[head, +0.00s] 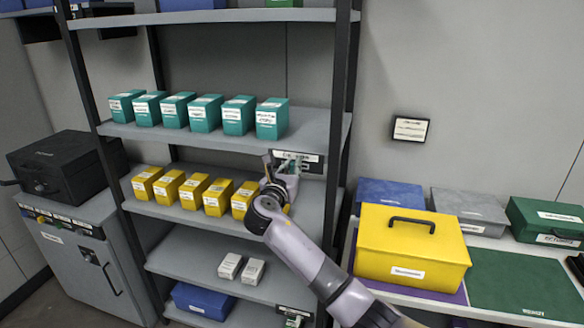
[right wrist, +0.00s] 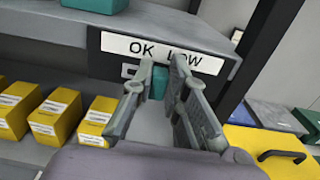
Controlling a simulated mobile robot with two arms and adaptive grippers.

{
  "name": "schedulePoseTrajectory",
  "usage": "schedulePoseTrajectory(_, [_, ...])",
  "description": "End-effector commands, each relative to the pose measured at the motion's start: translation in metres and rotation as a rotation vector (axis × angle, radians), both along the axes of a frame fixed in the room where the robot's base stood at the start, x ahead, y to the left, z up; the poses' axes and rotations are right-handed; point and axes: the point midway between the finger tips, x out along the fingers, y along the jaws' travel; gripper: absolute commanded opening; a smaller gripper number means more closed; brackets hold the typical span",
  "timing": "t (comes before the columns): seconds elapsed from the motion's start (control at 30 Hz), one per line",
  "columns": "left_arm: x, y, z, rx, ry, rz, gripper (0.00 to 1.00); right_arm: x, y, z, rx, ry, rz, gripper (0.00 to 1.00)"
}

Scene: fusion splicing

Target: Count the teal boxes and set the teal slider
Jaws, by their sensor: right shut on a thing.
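Several teal boxes (head: 204,113) with white labels stand in a row on the shelf in the head view. One shows partly at the top of the right wrist view (right wrist: 95,4). Below that shelf's edge, at its right end, is a dark panel with a white strip (right wrist: 165,53) reading "OK" and "LOW". My right gripper (right wrist: 160,72) is at this panel, shut on the teal slider (right wrist: 159,84), which shows between its fingers below the gap between the two words. The fingers hide part of the slider and its track. My left gripper is not in view.
Yellow boxes (head: 192,189) stand on the shelf below, close to my right gripper. Small white boxes (head: 241,268) stand lower down. A dark rack post (head: 340,113) rises right of the panel. A yellow case (head: 411,253) is on the right-hand table.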

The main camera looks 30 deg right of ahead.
Motion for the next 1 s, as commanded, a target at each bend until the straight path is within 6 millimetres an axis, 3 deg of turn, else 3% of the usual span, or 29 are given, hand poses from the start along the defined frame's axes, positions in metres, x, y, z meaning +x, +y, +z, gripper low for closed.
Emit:
schedulePoseTrajectory(0.33, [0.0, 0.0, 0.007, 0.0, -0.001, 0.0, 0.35, 0.02, 0.017, 0.001, 0.003, 0.0, 0.001, 0.0])
schedulePoseTrajectory(0.63, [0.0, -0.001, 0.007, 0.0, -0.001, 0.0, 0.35, 0.021, 0.019, 0.0, 0.003, -0.003, 0.004, 0.0])
schedulePoseTrajectory(0.67, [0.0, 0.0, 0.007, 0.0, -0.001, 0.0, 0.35, 0.021, 0.019, 0.0, 0.003, -0.003, 0.004, 0.16])
schedulePoseTrajectory(1.0, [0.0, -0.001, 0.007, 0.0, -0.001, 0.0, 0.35, 0.021, 0.018, 0.0, 0.001, -0.002, 0.002, 0.35])
